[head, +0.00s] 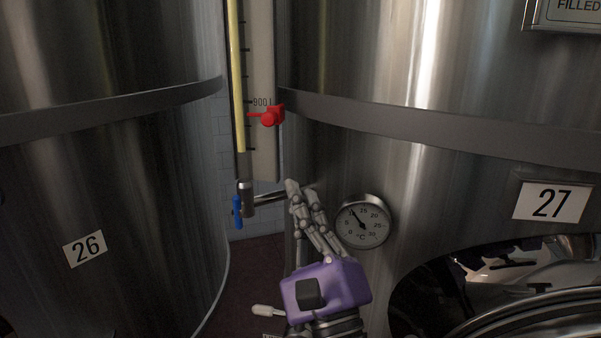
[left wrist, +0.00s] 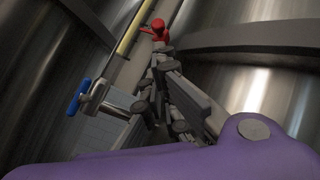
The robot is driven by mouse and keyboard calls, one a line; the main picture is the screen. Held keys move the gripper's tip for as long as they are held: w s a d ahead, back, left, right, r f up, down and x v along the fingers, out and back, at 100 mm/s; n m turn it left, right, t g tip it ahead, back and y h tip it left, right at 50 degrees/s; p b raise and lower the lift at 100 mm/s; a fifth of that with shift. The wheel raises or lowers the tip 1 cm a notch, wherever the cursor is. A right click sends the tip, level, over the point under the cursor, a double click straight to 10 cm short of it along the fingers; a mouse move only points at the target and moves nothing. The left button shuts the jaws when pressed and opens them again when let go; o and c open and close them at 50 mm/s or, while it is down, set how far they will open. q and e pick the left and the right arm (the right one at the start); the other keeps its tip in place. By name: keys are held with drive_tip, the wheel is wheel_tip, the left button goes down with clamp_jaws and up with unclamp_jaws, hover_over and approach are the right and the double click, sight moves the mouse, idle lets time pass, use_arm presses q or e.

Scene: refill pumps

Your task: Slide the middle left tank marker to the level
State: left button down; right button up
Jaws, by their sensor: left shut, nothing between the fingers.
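The red marker (head: 268,115) sits on the level scale (head: 262,60) of the tank labelled 27, just below the 900 mark. A yellow column (head: 237,70) in the sight tube runs beside the scale and ends below the marker. My left gripper (head: 300,187), with a purple body, is below the marker in the head view, its fingers pointing up and together with nothing between them. In the left wrist view the red marker (left wrist: 157,30) shows just beyond the fingertips (left wrist: 160,54); I cannot tell whether they touch. My right gripper is not in view.
A blue valve lever (head: 237,211) and its pipe are left of my fingers. A round thermometer (head: 363,222) is close on their right. Tank 26 (head: 110,200) stands left, and tank 27 (head: 450,180) fills the right.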

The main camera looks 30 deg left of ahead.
sight(271, 117)
use_arm(q)
drive_tip(key=p+x, duration=0.3)
drive_tip(key=x, duration=0.6)
drive_tip(key=shift+w, duration=0.25)
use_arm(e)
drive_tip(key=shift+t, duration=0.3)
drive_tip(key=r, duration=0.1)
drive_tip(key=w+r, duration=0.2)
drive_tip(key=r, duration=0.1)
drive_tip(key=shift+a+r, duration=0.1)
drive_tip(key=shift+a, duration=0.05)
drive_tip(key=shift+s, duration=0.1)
use_arm(q)
drive_tip(key=shift+r, duration=0.1)
